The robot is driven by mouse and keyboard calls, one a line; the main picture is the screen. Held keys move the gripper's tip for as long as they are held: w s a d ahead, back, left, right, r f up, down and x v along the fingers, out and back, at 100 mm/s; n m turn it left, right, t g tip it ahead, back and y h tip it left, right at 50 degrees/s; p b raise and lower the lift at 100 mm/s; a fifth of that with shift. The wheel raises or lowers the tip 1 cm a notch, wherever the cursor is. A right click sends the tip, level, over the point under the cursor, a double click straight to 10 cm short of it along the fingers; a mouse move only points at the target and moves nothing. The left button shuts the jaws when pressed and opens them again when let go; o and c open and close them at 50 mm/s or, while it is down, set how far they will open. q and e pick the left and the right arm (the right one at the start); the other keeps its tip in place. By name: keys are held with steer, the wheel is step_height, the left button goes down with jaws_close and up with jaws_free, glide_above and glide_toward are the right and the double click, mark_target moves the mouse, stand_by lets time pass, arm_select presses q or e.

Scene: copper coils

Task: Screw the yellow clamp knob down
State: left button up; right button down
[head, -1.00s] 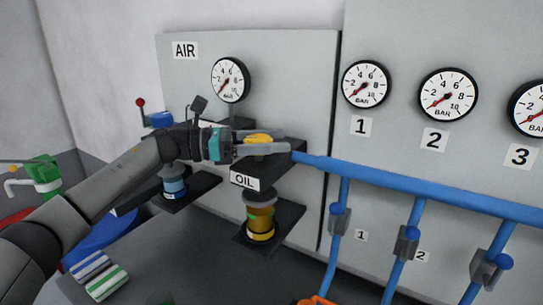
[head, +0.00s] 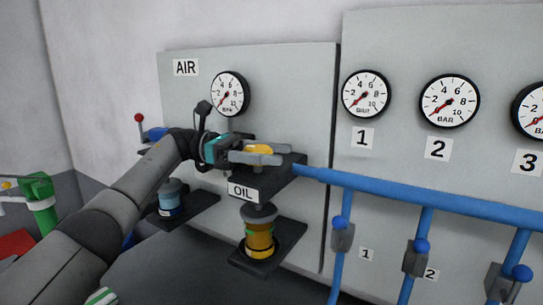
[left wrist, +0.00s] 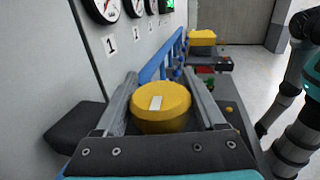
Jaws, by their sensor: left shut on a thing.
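The yellow clamp knob (head: 259,149) sits on top of the dark block that bears the OIL label (head: 242,192). My left gripper (head: 262,156) is level with the knob, with one finger on each side of it. In the left wrist view the knob (left wrist: 160,104) is round with a white mark on top, and it fills the space between the two fingers. The left gripper is shut on it. My right gripper is not in view.
A blue pipe (head: 420,199) runs right from the block, with several valved branches going down. Gauges (head: 367,93) are on the grey panel behind. A red-knobbed lever (head: 139,119) stands further left.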

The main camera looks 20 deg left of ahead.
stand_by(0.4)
arm_select(q)
steer(key=o, duration=1.3)
steer(key=shift+o, duration=0.2)
step_height(320, 180, up, 20)
steer(key=p, duration=0.4)
